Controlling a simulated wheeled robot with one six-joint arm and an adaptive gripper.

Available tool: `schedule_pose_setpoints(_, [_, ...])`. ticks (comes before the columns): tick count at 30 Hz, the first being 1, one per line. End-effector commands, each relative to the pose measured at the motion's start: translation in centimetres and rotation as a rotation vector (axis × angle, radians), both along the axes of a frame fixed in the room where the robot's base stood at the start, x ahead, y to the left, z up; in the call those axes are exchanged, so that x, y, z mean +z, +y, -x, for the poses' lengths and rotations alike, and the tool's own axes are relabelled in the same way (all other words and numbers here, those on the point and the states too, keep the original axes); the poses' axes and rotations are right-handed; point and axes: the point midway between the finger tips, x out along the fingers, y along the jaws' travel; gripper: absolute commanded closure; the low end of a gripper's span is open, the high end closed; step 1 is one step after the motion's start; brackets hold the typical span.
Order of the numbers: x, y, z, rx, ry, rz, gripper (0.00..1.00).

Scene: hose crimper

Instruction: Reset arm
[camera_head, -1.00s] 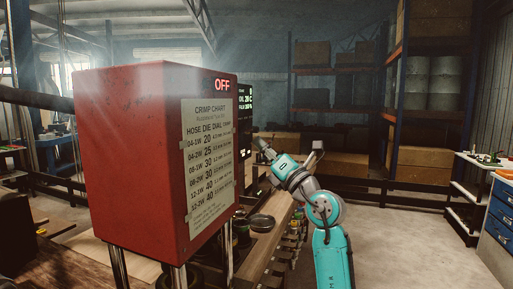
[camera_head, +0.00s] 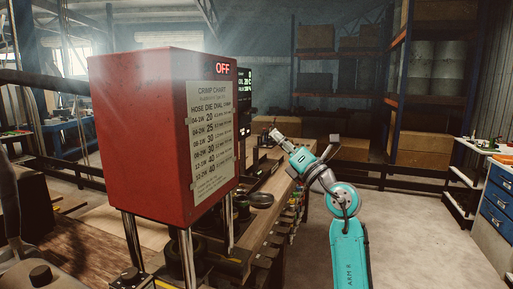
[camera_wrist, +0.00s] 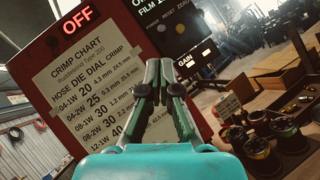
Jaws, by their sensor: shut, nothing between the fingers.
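My teal arm reaches up from the lower right in the head view. My gripper (camera_head: 275,134) is at its end, over the far part of the workbench, to the right of the red crimper box. In the wrist view my gripper (camera_wrist: 160,68) is shut and empty, with its fingertips together in front of the crimp chart. The red crimper box (camera_head: 140,140) carries a lit OFF sign and the white crimp chart (camera_head: 210,135). The chart also fills much of the wrist view (camera_wrist: 85,75), tilted.
The wooden workbench (camera_head: 262,222) runs along under the box, with a round dark dish (camera_head: 261,199) on it. Several pots (camera_wrist: 257,145) stand at the right in the wrist view. Blue drawers (camera_head: 502,200) stand at the far right. The floor right of my arm is clear.

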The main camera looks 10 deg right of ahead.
Motion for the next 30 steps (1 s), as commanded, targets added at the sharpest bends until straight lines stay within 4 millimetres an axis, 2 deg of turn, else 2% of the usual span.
schedule_pose_setpoints(2, [-0.3, 0.1, 0.0, 0.003, 0.003, -0.003, 1.00])
schedule_pose_setpoints(5, [-1.8, 0.4, 0.3, 0.023, 0.015, -0.025, 1.00])
schedule_pose_setpoints(8, [-4.8, 1.2, 1.2, 0.066, 0.040, -0.073, 1.00])
schedule_pose_setpoints(11, [-8.7, 2.1, 2.6, 0.120, 0.072, -0.146, 1.00])
schedule_pose_setpoints(15, [-14.1, 3.3, 5.1, 0.197, 0.120, -0.260, 1.00])
schedule_pose_setpoints(21, [-21.0, 4.7, 9.4, 0.290, 0.194, -0.430, 1.00])
schedule_pose_setpoints(30, [-29.7, 6.0, 16.9, 0.390, 0.312, -0.705, 1.00])
